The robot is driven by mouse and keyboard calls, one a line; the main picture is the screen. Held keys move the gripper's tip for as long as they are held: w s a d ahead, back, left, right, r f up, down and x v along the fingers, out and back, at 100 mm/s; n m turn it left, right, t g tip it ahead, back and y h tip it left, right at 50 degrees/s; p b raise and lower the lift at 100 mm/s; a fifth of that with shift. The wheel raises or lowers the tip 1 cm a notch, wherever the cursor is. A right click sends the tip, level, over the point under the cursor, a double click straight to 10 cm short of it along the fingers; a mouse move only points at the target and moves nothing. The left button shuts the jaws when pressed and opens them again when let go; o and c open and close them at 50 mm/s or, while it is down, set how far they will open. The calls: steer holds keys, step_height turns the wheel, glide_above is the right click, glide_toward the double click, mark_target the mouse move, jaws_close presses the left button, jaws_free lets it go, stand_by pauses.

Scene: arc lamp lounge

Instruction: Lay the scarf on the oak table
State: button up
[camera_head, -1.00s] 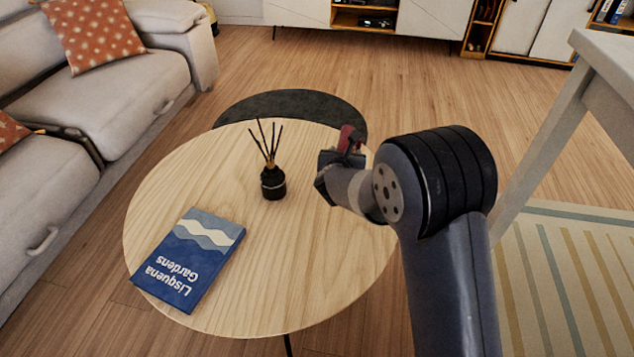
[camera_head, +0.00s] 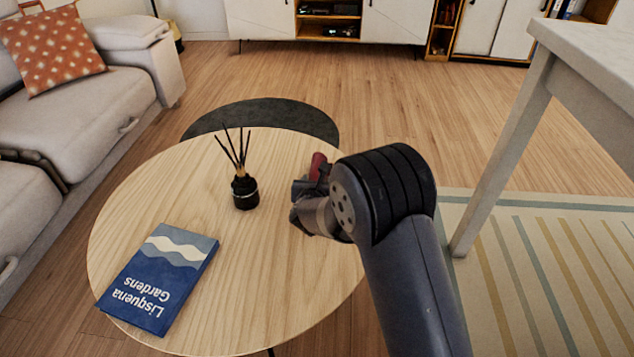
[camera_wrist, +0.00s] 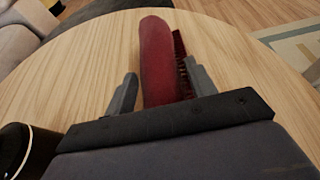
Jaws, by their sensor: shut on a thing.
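The red scarf (camera_wrist: 158,60) is a rolled, elongated bundle with a fringe along one side in the wrist view. My gripper (camera_wrist: 160,90) is shut on it, one finger on each side. In the head view the scarf (camera_head: 318,165) shows as a small red end beyond my gripper (camera_head: 305,195), mostly hidden by the wrist. The round oak table (camera_head: 250,265) lies below, and its top also fills much of the wrist view (camera_wrist: 75,80). The gripper is over the table's right part. I cannot tell whether the scarf touches the top.
A reed diffuser (camera_head: 245,190) stands on the table left of my gripper. A blue book (camera_head: 160,278) lies at the front left. A dark round lower table (camera_head: 262,115) is behind. A sofa (camera_head: 85,105) is left, a pale table (camera_head: 590,60) right. The table's front right is clear.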

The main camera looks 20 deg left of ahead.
steer(key=o, duration=1)
steer(key=shift+f, duration=0.1)
steer(key=shift+s+r+p, duration=0.2)
steer(key=shift+r+p, duration=0.1)
steer(key=shift+p, duration=0.1)
steer(key=p+v, duration=0.1)
steer(key=v, duration=1)
steer(key=shift+s+d+p, duration=0.1)
steer(key=shift+s+p, duration=0.15)
steer(key=shift+p, duration=0.15)
